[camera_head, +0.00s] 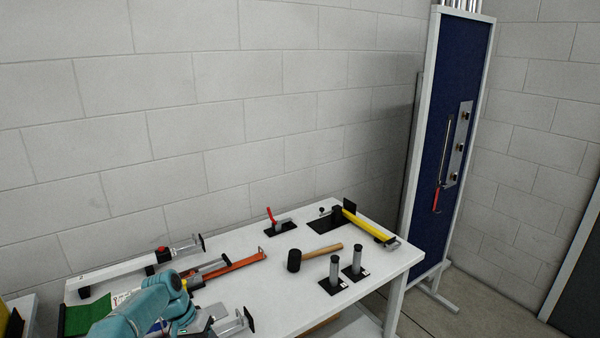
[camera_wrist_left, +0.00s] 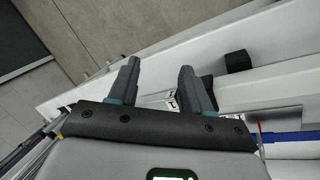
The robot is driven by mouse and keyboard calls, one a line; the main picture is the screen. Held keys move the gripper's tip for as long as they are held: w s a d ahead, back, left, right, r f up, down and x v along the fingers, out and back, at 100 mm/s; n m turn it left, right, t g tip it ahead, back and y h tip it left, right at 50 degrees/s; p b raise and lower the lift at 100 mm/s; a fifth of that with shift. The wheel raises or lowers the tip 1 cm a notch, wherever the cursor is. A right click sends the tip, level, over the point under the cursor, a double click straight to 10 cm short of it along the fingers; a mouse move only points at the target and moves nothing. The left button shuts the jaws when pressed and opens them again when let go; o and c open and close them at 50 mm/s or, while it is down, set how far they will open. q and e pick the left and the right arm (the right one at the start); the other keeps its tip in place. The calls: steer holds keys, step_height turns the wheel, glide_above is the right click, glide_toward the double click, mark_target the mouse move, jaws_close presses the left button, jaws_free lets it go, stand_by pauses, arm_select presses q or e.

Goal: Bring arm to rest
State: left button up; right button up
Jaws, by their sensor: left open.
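My left arm (camera_head: 150,308) is teal and comes in at the bottom left of the head view, over the near left end of the white table (camera_head: 330,258). Its gripper is hard to make out there among the tools. In the left wrist view my left gripper (camera_wrist_left: 159,85) has its two dark fingers apart with nothing between them. White surfaces and a small black block (camera_wrist_left: 238,61) lie beyond the fingers. I cannot tell how far the fingers are from them. My right gripper is in neither view.
The table holds a black-headed mallet (camera_head: 294,260), two upright grey cylinders on black plates, a red-handled clamp (camera_head: 272,217), a yellow bar tool (camera_head: 368,226) and an orange bar clamp (camera_head: 235,265). A blue panel (camera_head: 430,150) stands right of the table. A block wall is behind.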

arm_select(q)
steer(key=s+d+f+n+b, duration=0.1)
steer(key=s+d+f, duration=0.3)
steer(key=s+f, duration=0.4)
steer(key=s+d+f+n+b, duration=0.15)
steer(key=s+d+f, duration=0.25)
steer(key=s+f, duration=0.4)
steer(key=s+d+f, duration=0.1)
steer(key=s+d, duration=0.1)
steer(key=s, duration=0.7)
steer(key=s+d+f+b, duration=0.1)
steer(key=s, duration=0.7)
steer(key=shift+s+d+t, duration=0.3)
steer(key=shift+s+d, duration=0.05)
